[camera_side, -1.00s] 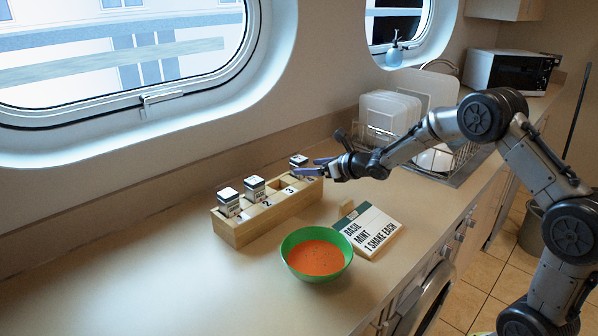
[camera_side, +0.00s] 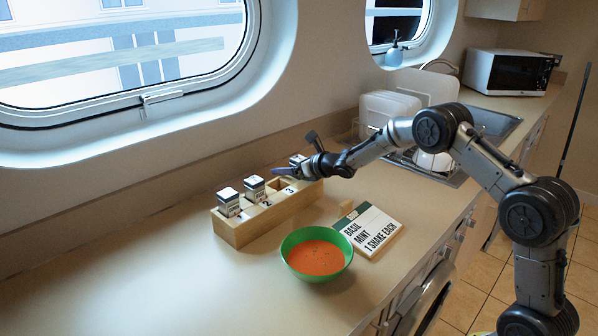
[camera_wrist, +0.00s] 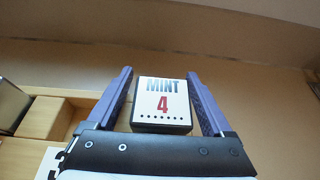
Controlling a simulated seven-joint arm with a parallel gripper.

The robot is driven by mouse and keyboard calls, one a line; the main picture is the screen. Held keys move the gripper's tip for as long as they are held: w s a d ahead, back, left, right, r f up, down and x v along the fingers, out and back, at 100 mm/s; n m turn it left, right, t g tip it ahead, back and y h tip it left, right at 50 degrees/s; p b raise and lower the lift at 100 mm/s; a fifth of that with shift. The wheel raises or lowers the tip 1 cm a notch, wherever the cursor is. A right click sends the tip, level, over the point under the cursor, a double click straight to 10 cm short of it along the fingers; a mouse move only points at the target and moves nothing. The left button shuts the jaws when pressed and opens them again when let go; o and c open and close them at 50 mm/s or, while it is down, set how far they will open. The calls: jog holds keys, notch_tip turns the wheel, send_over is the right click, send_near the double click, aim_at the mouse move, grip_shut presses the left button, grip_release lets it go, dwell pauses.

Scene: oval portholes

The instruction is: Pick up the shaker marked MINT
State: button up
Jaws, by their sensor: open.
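The MINT shaker (camera_wrist: 162,104) has a pale square top marked MINT and a red 4, with dark sides. In the side view it (camera_side: 297,159) stands in the far-right end of the wooden rack (camera_side: 238,234), partly hidden by my gripper. My gripper (camera_wrist: 159,74) is open, with one purple-grey finger on each side of the shaker's top. The wrist view shows small gaps beside the top, and the fingers are not closed on it. In the side view my gripper (camera_side: 296,155) is at the rack's right end.
Two other shakers (camera_side: 228,202) (camera_side: 254,188) stand in the rack's left part. A green bowl (camera_side: 346,262) of orange soup and a sign (camera_side: 368,230) reading BASIL, MINT, 1 SHAKE EACH are in front. A dish rack is behind my arm. The left counter is clear.

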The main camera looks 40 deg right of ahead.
grip_shut()
dwell(0.4)
jog(key=shift+r, duration=0.1)
